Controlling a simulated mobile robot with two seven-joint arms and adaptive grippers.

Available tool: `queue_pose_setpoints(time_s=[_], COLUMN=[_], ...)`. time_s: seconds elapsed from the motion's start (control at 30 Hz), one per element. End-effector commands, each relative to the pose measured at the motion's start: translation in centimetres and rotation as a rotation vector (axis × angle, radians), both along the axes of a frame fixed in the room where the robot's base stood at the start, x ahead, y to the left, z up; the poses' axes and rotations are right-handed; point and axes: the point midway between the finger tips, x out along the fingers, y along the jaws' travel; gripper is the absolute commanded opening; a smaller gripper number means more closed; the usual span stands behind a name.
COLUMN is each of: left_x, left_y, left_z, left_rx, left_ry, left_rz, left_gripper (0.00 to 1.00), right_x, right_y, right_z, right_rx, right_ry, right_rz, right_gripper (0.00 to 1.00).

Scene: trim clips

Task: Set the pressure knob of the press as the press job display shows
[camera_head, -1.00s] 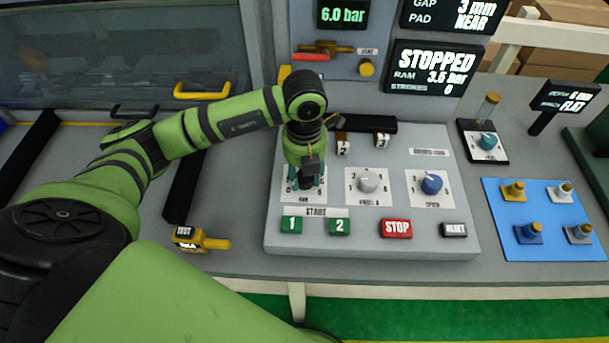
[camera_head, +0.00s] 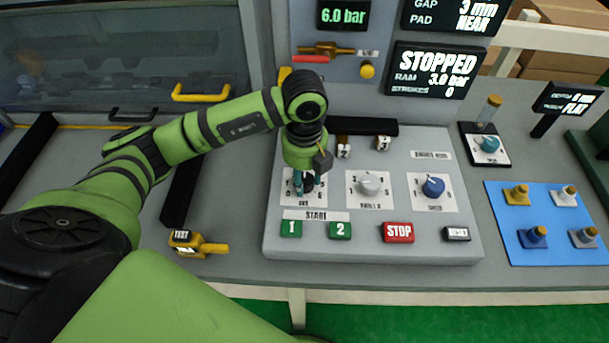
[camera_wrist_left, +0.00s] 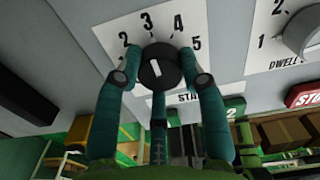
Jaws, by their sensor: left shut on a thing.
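The black pressure knob (camera_wrist_left: 160,72) is the leftmost knob on the press's control box (camera_head: 370,240). In the left wrist view its white mark points roughly at the 3 on the scale (camera_wrist_left: 163,30). My left gripper (camera_head: 304,182) reaches down over it, and its teal fingers are shut on its sides in the left wrist view (camera_wrist_left: 160,82). The press display (camera_head: 436,72) reads STOPPED, RAM 3.0 bar, STROKES 0. The job display (camera_head: 452,14) is cut off at the top; GAP 3 mm and PAD NEAR show. My right gripper is out of view.
A grey dwell knob (camera_head: 369,183) and a blue speed knob (camera_head: 433,186) stand to the right. Green START buttons (camera_head: 315,230) and a red STOP button (camera_head: 398,232) line the front. A gauge display (camera_head: 343,15) reads 6.0 bar. A yellow TEST pendant (camera_head: 196,243) lies at left.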

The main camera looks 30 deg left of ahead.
Motion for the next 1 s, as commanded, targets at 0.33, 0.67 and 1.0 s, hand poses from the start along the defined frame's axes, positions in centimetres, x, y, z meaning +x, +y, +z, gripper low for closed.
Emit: queue_pose_setpoints(time_s=[0.33, 0.67, 1.0], left_x=[0.0, 0.0, 0.2], left_y=[0.0, 0.0, 0.0], left_z=[-0.1, 0.1, 5.4], left_rx=[0.000, 0.000, -0.001], left_ry=[0.003, 0.000, -0.006], left_rz=[-0.001, -0.002, -0.002], left_gripper=[0.64, 0.64, 0.64], right_x=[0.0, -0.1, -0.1], right_y=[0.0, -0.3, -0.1], right_z=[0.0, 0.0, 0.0], right_rx=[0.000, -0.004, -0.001], right_ry=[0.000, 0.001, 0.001], right_rz=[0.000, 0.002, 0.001], right_gripper=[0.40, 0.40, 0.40])
